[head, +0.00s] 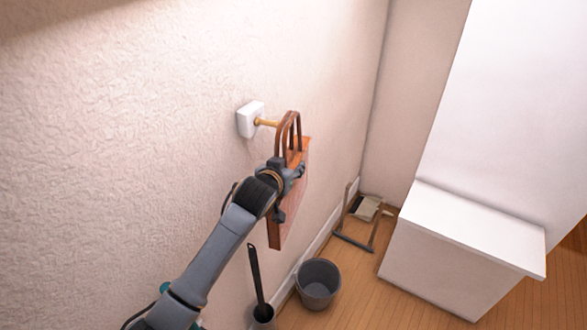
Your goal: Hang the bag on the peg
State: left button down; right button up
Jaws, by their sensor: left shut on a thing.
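The bag (291,215) is a flat orange-brown bag with brown looped handles (289,128) standing up above it. My left gripper (295,172) is shut on the bag near its top and holds it up beside the wall. The peg (266,122) is a short wooden rod sticking out of a white block (248,120) on the wall. The peg's outer end meets the handles in the picture; I cannot tell whether it lies inside the loops or only beside them. Part of the bag is hidden behind my gripper. My right gripper is not in view.
A grey bucket (318,284) stands on the wooden floor below, with a dark-handled brush in a holder (263,313) to its left. A wooden frame-like item (357,222) sits near the corner. A white cabinet (455,250) stands at right.

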pick_arm(q)
jog(key=shift+w+a+r, duration=0.15)
jog(key=shift+w+a, duration=0.35)
jog(key=shift+a, duration=0.05)
jog(key=shift+w+a+f+b, duration=0.3)
jog(key=shift+w+a+b, duration=0.2)
jog(key=shift+w+a, duration=0.35)
jog(key=shift+w+a+f+b, duration=0.25)
jog(key=shift+w+a+b, duration=0.25)
jog(key=shift+a, duration=0.5)
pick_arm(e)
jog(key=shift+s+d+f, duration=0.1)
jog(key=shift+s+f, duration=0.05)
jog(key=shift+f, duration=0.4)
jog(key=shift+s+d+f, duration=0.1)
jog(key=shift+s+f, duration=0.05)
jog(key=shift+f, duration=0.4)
pick_arm(q)
jog(key=shift+f, duration=0.15)
